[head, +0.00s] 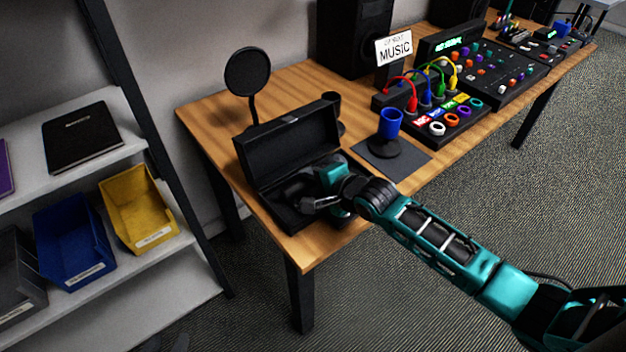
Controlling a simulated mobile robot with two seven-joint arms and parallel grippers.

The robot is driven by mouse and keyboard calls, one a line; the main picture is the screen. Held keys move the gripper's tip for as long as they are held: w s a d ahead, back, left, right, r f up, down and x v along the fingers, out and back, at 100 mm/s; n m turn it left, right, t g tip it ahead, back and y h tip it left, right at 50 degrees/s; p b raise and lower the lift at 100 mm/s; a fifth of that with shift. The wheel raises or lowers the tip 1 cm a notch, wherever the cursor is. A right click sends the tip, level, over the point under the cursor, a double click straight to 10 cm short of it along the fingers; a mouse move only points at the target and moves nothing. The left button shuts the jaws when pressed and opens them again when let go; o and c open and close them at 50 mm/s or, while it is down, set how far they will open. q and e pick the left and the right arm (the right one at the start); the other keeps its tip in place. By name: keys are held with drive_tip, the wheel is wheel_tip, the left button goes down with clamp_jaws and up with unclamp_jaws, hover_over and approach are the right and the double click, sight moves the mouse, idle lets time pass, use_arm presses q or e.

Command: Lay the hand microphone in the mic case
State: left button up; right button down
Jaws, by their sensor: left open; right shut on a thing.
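The mic case (277,155) is a black box with its lid raised, at the near left corner of the wooden table. My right gripper (308,204) reaches over the front of the case, down in its open lower half. It is shut on a dark thing, which I take to be the hand microphone (296,188). The microphone is mostly hidden by the gripper and dark against the black interior. I cannot tell whether it touches the case floor. My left gripper is not in view.
A round pop filter (247,73) stands behind the case. A blue cup-like holder (390,123) on a dark base stands to the right, before a box with coloured cables (436,122). A shelf with a yellow bin (138,207) and a blue bin (72,242) is at the left.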

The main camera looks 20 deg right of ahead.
drive_tip(key=c, duration=0.7)
unclamp_jaws()
wheel_tip(320, 180, up, 3)
drive_tip(key=p, duration=0.3)
wheel_tip(320, 180, up, 2)
drive_tip(key=p, duration=0.2)
drive_tip(key=shift+r+p, duration=0.2)
drive_tip(key=shift+p, duration=0.1)
drive_tip(key=shift+r, duration=1.35)
